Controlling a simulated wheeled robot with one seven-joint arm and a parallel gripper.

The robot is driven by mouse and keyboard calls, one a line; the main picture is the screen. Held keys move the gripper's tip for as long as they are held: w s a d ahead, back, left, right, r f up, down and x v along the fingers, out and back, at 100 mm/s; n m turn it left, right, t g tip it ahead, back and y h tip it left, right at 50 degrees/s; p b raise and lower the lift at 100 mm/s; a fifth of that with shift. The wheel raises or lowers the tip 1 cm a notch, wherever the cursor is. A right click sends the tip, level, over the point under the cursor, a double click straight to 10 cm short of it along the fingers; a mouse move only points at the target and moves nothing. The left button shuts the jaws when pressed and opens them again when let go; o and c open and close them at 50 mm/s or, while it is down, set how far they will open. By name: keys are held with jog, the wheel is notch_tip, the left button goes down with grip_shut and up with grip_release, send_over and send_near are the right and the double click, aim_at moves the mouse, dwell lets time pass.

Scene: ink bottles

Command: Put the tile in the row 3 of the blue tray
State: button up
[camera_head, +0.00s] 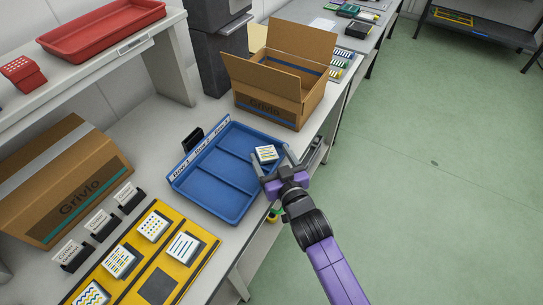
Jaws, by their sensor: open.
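A white tile (266,153) with yellow and blue marks lies in the blue tray (212,208), at the right end of its far compartment. That compartment lines up with the label that appears to read Row 3; the label print is small. My gripper (281,161) is open at the tray's right edge, its fingers spread and pointing toward the tile. The tile sits just beyond or between the fingertips; I cannot tell whether they touch it. The other tray compartments look empty.
A yellow board (206,246) with several patterned tiles and a dark empty square lies in front of the tray. An open cardboard box (268,110) stands behind the tray, and a closed one (58,190) at left. Green floor (440,150) is free at right.

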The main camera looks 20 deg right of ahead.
jog(key=shift+r+p, duration=0.55)
jog(key=shift+r, duration=0.05)
jog(key=s+r+b, duration=0.1)
jog(key=s, duration=1.1)
jog(key=shift+a+r, duration=0.3)
jog(key=shift+r, duration=0.1)
jog(key=s+r, duration=0.3)
jog(key=s, duration=1.1)
jog(key=s+r+g, duration=0.1)
jog(key=s+r, duration=0.3)
jog(key=s, duration=1.1)
jog(key=shift+d+r+n+g+y, duration=0.2)
jog(key=shift+d+n+g+y, duration=0.1)
jog(key=shift+d+y, duration=0.1)
